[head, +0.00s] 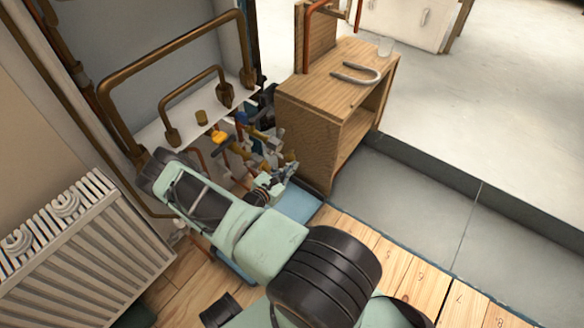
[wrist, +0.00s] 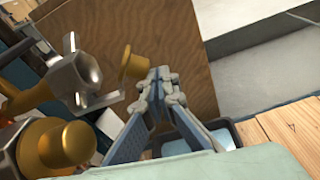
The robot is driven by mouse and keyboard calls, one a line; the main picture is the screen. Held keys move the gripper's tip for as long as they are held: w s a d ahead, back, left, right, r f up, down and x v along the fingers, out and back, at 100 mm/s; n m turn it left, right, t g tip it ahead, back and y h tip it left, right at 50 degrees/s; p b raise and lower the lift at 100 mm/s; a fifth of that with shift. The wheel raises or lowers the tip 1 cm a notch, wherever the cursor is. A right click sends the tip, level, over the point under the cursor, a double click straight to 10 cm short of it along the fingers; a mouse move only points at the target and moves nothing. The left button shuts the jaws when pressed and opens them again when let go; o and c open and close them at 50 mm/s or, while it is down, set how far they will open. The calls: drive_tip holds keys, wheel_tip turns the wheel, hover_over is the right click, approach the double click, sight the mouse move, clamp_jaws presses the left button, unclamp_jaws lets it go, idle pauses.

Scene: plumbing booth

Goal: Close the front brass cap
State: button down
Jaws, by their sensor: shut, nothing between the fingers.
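My gripper (wrist: 158,82) is shut and empty, its fingertips together in the wrist view. In the head view it (head: 286,172) is small, beside the cluster of pipe fittings. A round brass cap (wrist: 134,64) with a wider rim shows just left of the fingertips in the wrist view; I cannot tell if they touch. A silver winged fitting (wrist: 84,72) is left of this cap. A larger brass fitting (wrist: 66,144) is nearer, at lower left. I cannot tell which brass piece is the front cap. In the head view, my arm partly hides the fittings (head: 240,150).
A wooden cabinet (head: 305,130) stands right behind the fittings, its side close to my gripper. A grey U-shaped pipe (head: 356,73) lies on top. A white radiator (head: 85,240) is at the left. A blue tray (head: 299,203) lies below my gripper. Grey floor (head: 420,200) is clear at right.

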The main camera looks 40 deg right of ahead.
drive_tip(key=shift+w+r+p, duration=0.1)
drive_tip(key=shift+r+p, duration=0.2)
drive_tip(key=shift+r, duration=0.4)
idle(0.5)
